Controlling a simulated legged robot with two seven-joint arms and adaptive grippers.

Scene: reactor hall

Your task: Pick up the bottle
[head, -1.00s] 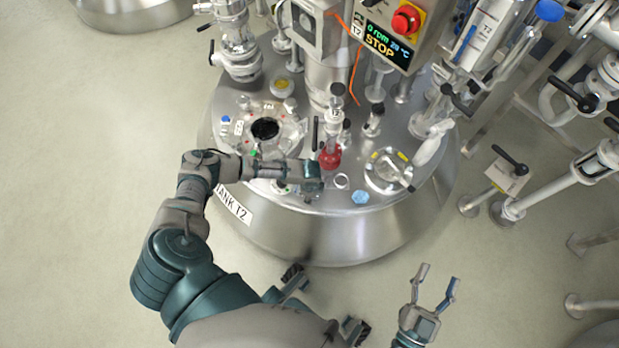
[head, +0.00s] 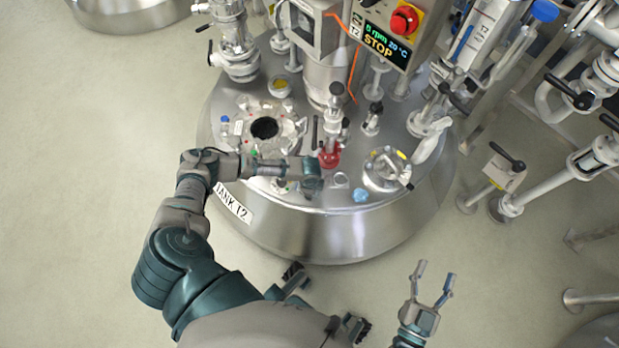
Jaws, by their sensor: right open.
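I cannot tell for sure which item is the bottle. A small blue cap-like item (head: 361,195) sits near the front rim of the steel tank lid (head: 330,202). A slanted white item (head: 431,148) stands at the lid's right side. My left arm reaches over the lid from the left, and its dark end (head: 312,178) is left of the blue item, apart from it in the picture. Its fingers are hidden, so I cannot see whether they hold anything. My right gripper (head: 435,270) is open and empty, below the tank in the picture, fingers pointing up.
A red fitting (head: 329,158) stands just beyond my left arm's end. A round glass port (head: 385,169) and an open dark port (head: 265,128) are on the lid. A control box (head: 393,30) hangs above. Pipes and valves (head: 585,150) crowd the right.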

